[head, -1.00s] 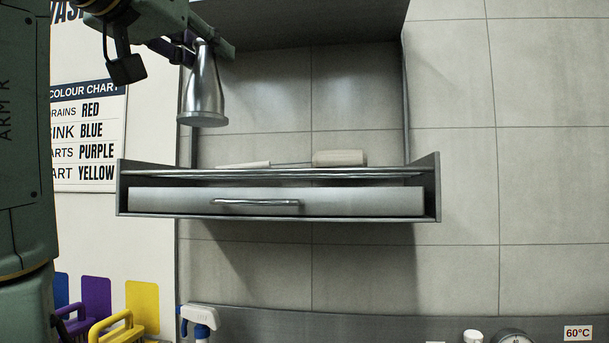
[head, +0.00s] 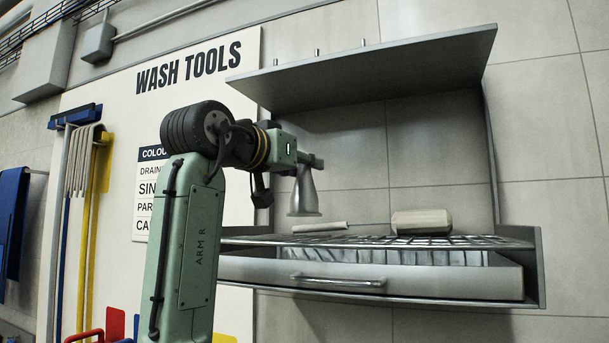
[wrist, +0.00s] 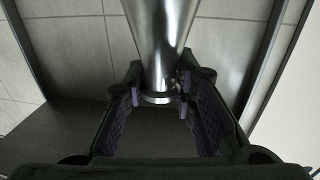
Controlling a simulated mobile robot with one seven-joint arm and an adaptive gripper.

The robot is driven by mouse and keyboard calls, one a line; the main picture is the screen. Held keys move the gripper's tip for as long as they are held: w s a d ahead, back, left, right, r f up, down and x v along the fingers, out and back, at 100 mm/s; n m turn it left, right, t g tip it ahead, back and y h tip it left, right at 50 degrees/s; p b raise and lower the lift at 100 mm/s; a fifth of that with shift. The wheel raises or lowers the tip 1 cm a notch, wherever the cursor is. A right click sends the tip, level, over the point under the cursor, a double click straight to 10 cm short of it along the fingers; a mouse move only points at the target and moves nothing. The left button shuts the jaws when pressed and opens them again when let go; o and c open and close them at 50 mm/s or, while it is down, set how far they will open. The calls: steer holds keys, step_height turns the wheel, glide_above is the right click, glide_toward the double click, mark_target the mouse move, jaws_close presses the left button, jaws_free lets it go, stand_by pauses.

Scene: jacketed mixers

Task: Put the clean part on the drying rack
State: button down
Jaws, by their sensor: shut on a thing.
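The clean part is a shiny metal, funnel-shaped piece (head: 304,192), upright with its wide end down in the head view. My gripper (head: 313,161) is shut on its narrow neck, which also shows between the fingers in the wrist view (wrist: 160,97). The drying rack (head: 345,241) is a wire grid shelf on the wall. The part appears over the rack's left end, with a small gap between its flared rim and the grid; the exact depth is unclear.
A pale stick-like handle (head: 319,227) and a beige block (head: 421,222) lie on the rack. A drawer (head: 400,275) sits beneath it, and a metal shelf (head: 370,75) overhangs above. A wash tools board (head: 200,70) is at left. The rack's front middle is clear.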

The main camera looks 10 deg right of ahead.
mark_target(299, 182)
step_height(299, 182, down, 3)
steer(key=shift+w+f, duration=0.15)
steer(key=shift+f, duration=0.05)
steer(key=shift+f, duration=0.1)
steer(key=c, duration=1.3)
jaws_free()
steer(key=shift+f, duration=0.1)
steer(key=shift+s+a, duration=0.1)
steer(key=shift+s, duration=0.1)
steer(key=b+v, duration=0.4)
steer(key=v, duration=0.7)
steer(key=shift+s+a, duration=0.25)
